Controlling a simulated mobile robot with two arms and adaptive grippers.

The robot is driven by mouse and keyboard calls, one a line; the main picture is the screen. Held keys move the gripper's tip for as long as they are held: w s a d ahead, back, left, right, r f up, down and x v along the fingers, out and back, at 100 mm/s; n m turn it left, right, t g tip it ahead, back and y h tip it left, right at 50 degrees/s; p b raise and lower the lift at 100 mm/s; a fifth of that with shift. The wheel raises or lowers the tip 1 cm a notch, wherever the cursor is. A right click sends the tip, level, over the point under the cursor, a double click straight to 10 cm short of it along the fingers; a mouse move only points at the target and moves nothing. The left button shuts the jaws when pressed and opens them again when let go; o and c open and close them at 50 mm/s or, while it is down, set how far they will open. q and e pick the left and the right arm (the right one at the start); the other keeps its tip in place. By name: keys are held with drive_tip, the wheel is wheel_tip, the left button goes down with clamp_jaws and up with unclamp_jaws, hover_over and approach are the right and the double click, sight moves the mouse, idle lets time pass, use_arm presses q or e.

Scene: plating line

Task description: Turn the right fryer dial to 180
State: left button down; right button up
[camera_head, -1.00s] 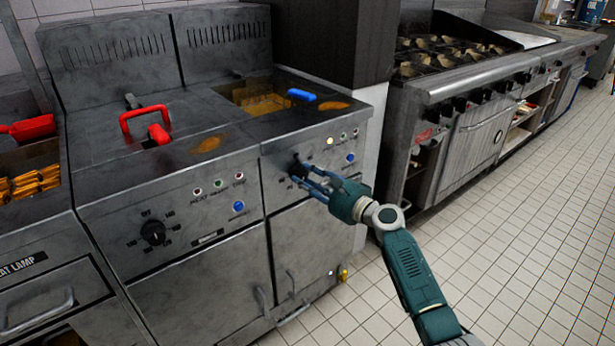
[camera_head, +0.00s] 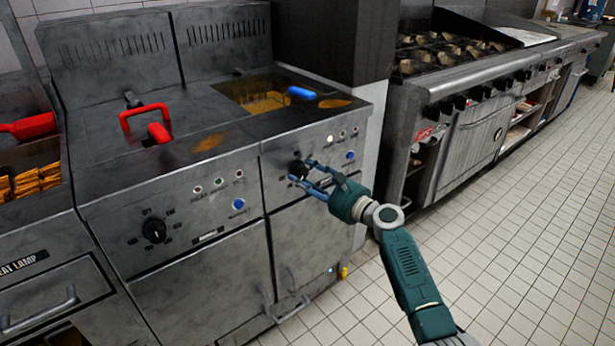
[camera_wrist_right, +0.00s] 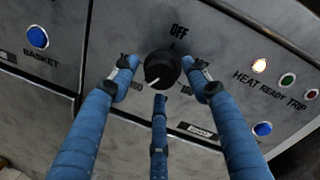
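The right fryer dial (camera_head: 298,168) is a round black knob on the right fryer's front panel. In the right wrist view the dial (camera_wrist_right: 162,69) shows a white pointer mark towards its lower left. OFF is printed above it; the numbers beside it are partly hidden by my fingers. My right gripper (camera_head: 303,173) is open, its blue fingers spread around the dial. In the wrist view, two fingertips are close to the dial's left and right sides and the third is below it. I cannot tell whether any touches. My left gripper is out of view.
The left fryer has its own dial (camera_head: 154,230). A lit heat lamp (camera_wrist_right: 259,65) and a blue button (camera_wrist_right: 262,129) sit right of the right dial. A red-handled basket (camera_head: 158,132) and blue handle (camera_head: 301,93) are on top. Tiled floor (camera_head: 500,250) is clear at right.

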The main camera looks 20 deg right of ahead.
drive_tip(key=shift+r, duration=0.1)
drive_tip(key=shift+s+d, duration=0.1)
drive_tip(key=shift+s, duration=0.05)
drive_tip(key=v, duration=1.1)
drive_tip(key=shift+s, duration=0.3)
drive_tip(key=shift+d, duration=0.1)
